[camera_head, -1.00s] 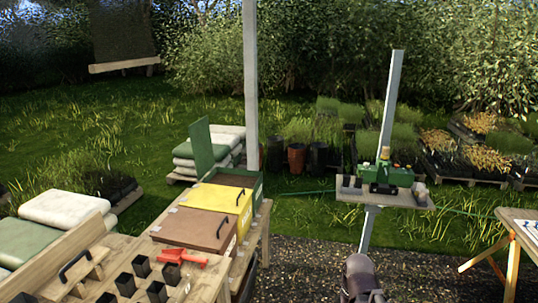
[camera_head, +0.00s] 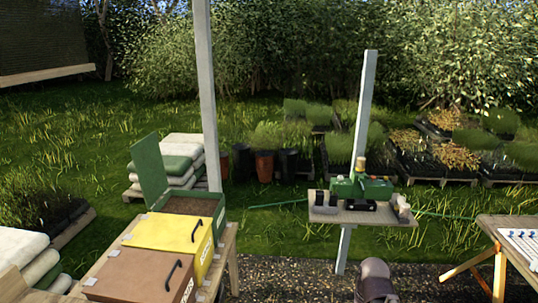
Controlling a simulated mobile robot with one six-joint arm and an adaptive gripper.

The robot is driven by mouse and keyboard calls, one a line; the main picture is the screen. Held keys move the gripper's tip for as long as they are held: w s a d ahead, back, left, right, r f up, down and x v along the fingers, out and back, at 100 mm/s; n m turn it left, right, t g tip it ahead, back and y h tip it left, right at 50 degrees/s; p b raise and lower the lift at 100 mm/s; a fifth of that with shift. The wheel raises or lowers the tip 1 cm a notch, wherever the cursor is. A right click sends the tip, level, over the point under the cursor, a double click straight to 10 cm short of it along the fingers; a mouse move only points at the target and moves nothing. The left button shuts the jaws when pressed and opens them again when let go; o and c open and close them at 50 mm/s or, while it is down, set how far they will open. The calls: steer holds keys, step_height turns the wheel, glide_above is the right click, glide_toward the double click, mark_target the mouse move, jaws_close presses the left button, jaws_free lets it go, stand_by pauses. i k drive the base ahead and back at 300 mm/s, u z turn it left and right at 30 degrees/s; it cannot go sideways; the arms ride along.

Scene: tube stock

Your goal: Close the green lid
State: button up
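The green lid (camera_head: 150,171) stands open, raised and tilted back to the left on its hinge side. It belongs to the green box (camera_head: 219,218) at the far end of a row of boxes on a wooden bench. Brown contents (camera_head: 190,207) show inside the open box. The yellow box (camera_head: 170,232) and the brown box (camera_head: 138,272) in front of it have their lids shut, each with a dark handle. My gripper is not in view; only a dark rounded part of my arm shows at the bottom right.
A grey post (camera_head: 207,100) rises close behind the green box. A small shelf (camera_head: 360,215) with green equipment hangs on another post (camera_head: 364,110). A table (camera_head: 515,250) stands at the right. Gravel between bench and table is clear.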

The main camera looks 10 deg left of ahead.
mark_target(147, 159)
steer(key=z, duration=0.1)
steer(key=i, duration=1.5)
steer(key=u, duration=0.35)
steer(key=i, duration=0.75)
steer(key=u, duration=0.75)
steer(key=i, duration=0.5)
steer(key=u, duration=0.9)
steer(key=i, duration=0.75)
steer(key=u, duration=0.45)
